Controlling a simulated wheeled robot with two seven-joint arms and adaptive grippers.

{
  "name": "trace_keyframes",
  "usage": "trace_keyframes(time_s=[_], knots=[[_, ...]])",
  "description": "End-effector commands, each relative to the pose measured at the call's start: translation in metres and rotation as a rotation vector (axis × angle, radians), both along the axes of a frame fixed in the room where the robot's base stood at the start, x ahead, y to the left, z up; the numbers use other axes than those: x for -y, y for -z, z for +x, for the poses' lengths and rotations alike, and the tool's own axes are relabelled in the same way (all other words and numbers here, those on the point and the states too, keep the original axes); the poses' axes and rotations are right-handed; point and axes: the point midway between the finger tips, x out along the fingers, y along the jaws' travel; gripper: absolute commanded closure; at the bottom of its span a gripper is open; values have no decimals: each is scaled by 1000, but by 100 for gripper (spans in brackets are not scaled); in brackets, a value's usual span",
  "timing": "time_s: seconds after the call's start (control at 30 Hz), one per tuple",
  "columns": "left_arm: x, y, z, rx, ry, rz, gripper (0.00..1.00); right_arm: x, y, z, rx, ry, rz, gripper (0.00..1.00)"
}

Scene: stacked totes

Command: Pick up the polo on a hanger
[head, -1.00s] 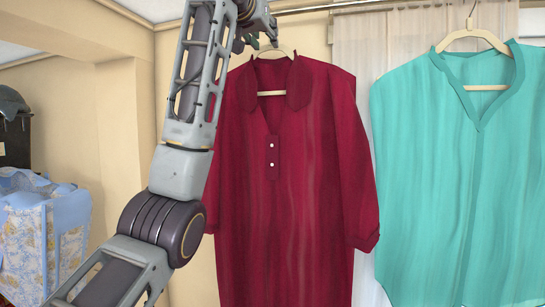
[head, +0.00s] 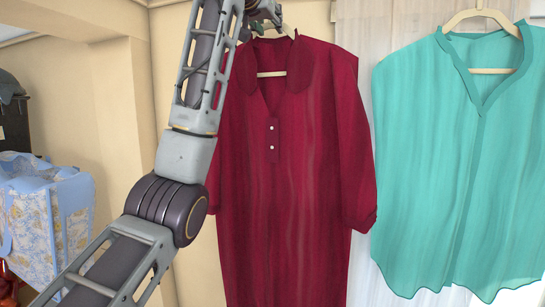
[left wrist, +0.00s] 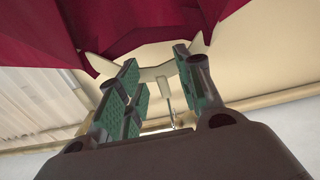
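The polo (head: 300,180) is a dark red garment with a collar and a short buttoned placket. It hangs on a cream hanger (head: 271,74). My left gripper (head: 266,18) is at the hanger's top, partly cut off by the frame's upper edge. In the left wrist view, my left gripper (left wrist: 160,75) is open, with green-padded fingers to either side of the cream hanger (left wrist: 158,72) and its metal hook (left wrist: 169,100). Contact with the hanger cannot be made out. The red polo (left wrist: 160,20) fills the top of that view. My right gripper is not in view.
A teal shirt (head: 455,170) hangs on another cream hanger (head: 490,17) at the right. A pale curtain (head: 350,80) is behind the garments. A blue patterned bag (head: 50,220) stands at the far left. A wall lies behind the polo.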

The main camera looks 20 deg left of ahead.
Motion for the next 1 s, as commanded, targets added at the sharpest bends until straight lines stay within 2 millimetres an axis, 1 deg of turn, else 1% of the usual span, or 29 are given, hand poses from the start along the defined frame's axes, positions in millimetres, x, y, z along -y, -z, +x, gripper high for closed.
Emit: trace_keyframes(time_s=[0.03,0.1,0.3,0.8,0.87,1.0], knots=[[0,-2,5,-1,0,0,64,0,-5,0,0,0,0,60],[0,-2,11,-1,0,0,64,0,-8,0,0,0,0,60],[0,-1,22,0,0,0,64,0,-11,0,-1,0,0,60],[0,0,22,0,0,0,64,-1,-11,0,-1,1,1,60],[0,0,22,0,0,0,71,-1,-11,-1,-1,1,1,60],[0,0,22,0,0,0,89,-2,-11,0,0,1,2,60]])
